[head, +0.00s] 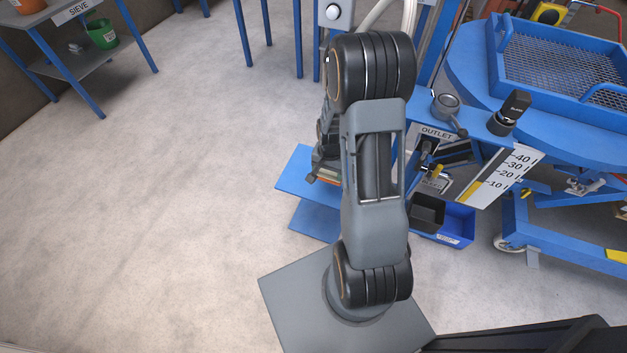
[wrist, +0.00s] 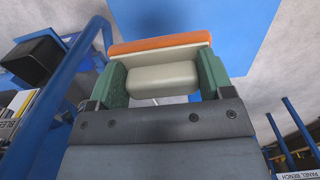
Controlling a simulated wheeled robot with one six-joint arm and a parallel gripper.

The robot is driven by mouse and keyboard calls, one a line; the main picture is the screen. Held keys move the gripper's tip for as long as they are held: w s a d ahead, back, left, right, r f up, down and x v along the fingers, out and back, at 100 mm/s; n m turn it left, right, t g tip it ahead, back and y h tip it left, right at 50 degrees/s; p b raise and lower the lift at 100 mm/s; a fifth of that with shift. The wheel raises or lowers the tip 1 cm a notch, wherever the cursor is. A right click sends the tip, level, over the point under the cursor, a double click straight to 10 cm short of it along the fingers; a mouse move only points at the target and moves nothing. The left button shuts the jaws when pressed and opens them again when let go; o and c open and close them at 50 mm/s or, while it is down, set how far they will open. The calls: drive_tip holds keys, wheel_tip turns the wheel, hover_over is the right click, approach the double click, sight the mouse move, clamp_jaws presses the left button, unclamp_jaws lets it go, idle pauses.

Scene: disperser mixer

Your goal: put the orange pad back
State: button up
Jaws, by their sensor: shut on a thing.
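The orange pad (wrist: 160,43) has an orange face on a cream backing with a cream block behind it. My gripper (wrist: 163,78) is shut on the cream block, with one green finger on each side. In the head view only a thin orange edge of the pad (head: 331,182) shows beside my arm. The pad is over or in front of a blue plate (head: 297,171), which also fills the upper middle of the wrist view (wrist: 235,30). I cannot tell whether the pad touches the plate. My arm hides most of the gripper in the head view.
Black and blue bins (head: 455,226) sit on the floor right of my arm. Beyond them stand a scale board (head: 500,177) and a blue lift table (head: 590,140). A shelf marked SIEVE (head: 75,35) is at top left. The floor on the left is clear.

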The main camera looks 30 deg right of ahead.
drive_tip(key=w+f, duration=0.1)
drive_tip(key=f, duration=0.1)
drive_tip(key=w+a+f+b, duration=0.1)
drive_tip(key=w+f, duration=0.1)
drive_tip(key=w+a+f, duration=0.1)
drive_tip(key=w+f, duration=0.1)
drive_tip(key=shift+a+b, duration=0.2)
drive_tip(key=shift+b, duration=0.1)
drive_tip(key=shift+w+f+b, duration=0.1)
drive_tip(key=shift+f+b, duration=0.45)
drive_tip(key=shift+f, duration=1.1)
drive_tip(key=shift+f, duration=0.1)
drive_tip(key=shift+f, duration=0.15)
drive_tip(key=o, duration=1)
drive_tip(key=shift+c, duration=0.2)
